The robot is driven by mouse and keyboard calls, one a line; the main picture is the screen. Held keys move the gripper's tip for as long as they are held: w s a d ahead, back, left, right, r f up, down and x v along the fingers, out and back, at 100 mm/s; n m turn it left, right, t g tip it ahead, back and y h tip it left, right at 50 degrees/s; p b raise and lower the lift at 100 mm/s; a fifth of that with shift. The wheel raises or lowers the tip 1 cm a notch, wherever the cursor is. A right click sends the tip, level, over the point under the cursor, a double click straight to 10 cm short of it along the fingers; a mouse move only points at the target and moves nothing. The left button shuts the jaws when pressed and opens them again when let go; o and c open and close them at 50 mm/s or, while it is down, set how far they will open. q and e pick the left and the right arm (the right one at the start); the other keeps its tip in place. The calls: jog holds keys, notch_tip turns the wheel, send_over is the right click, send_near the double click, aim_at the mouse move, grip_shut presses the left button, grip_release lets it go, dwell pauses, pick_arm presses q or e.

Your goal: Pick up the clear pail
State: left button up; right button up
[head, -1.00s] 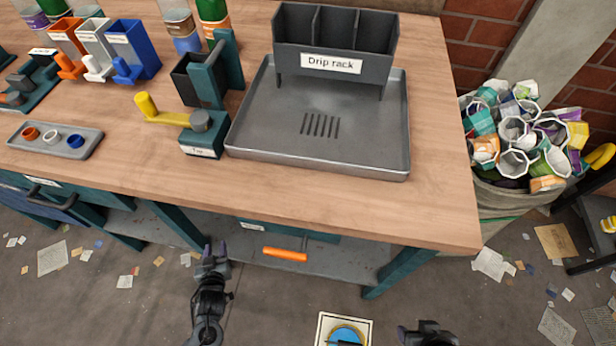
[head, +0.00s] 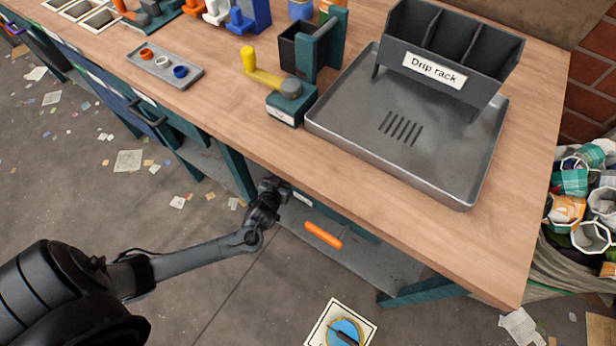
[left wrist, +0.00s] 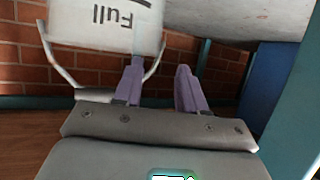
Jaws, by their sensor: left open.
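A pale, whitish pail (left wrist: 105,22) with "Full" printed on it, upside down in the picture, is at the top left of the left wrist view. Its wire handle (left wrist: 50,50) loops down past the fingers. I cannot tell whether it is clear. My left gripper (left wrist: 158,85) is open, with nothing visible between its purple fingertips. The left fingertip is close to the right side of the wire; I cannot tell if they touch. In the head view my left gripper (head: 272,186) is at the bench's front edge, its fingers hidden. No pail shows there. My right gripper is out of view.
The wooden bench (head: 245,125) holds a grey drip tray (head: 400,160) with its rack, a yellow-handled device (head: 270,80) and a small tray (head: 185,82). Below its front edge are an orange handle (head: 323,235) and a lower shelf (head: 370,262). Paper scraps litter the floor.

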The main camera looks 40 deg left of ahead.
pick_arm(q)
jog(key=b+x, duration=0.3)
jog(key=x, duration=0.1)
jog(key=shift+w+b, duration=0.15)
jog(key=shift+b, duration=0.15)
jog(key=shift+w+a+f, duration=0.15)
jog(key=shift+w, duration=0.3)
jog(key=shift+s, duration=0.1)
jog(key=shift+c, duration=0.3)
grip_shut()
